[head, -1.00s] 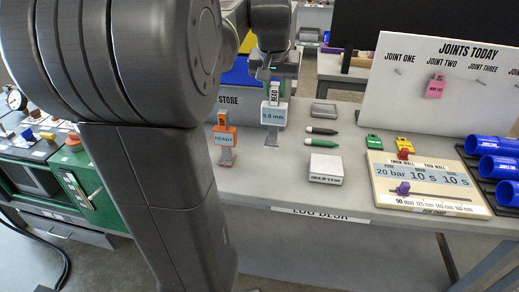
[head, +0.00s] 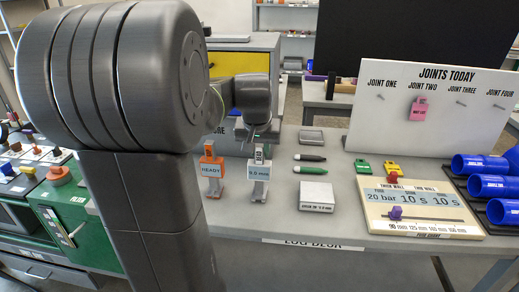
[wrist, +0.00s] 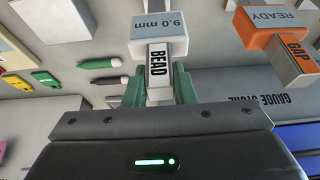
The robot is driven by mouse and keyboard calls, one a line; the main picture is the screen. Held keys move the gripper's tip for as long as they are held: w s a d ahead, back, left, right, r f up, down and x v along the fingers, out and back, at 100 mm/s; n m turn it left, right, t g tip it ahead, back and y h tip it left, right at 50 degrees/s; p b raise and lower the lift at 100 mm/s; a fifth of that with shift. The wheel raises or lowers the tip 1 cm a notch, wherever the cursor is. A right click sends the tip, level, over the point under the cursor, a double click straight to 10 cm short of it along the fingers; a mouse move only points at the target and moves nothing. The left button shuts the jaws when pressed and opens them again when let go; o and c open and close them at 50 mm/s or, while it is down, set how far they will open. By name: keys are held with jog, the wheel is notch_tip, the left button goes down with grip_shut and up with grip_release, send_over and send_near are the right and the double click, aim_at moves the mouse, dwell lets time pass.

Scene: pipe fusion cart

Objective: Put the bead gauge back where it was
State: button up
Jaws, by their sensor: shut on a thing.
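The bead gauge (head: 259,172) is a pale grey gauge with a blue "9.0 mm" face and a handle marked BEAD. In the head view it is upright at the left part of the log desk, to the right of the orange gap gauge (head: 211,170), whose face says READY. I cannot tell if its foot touches the desk. In the wrist view my gripper (wrist: 158,88) has its green fingers shut on the handle of the bead gauge (wrist: 158,38). In the head view my gripper (head: 261,143) is above the gauge, partly hidden by my arm.
The gauge store panel (wrist: 245,98) is behind the gauges. To the right are two pens (head: 309,163), a white block (head: 316,197), a grey tray (head: 311,137), green and yellow tags (head: 362,168) and the fuse chart board (head: 415,225). The joints board (head: 440,105) stands behind.

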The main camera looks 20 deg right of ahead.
jog(key=o, duration=0.9)
jog(key=shift+f, duration=0.1)
jog(key=shift+o, duration=0.2)
jog(key=shift+s+r, duration=0.1)
jog(key=shift+r, duration=0.4)
jog(key=v, duration=1.1)
jog(key=shift+p, duration=0.45)
jog(key=shift+s+a, duration=0.1)
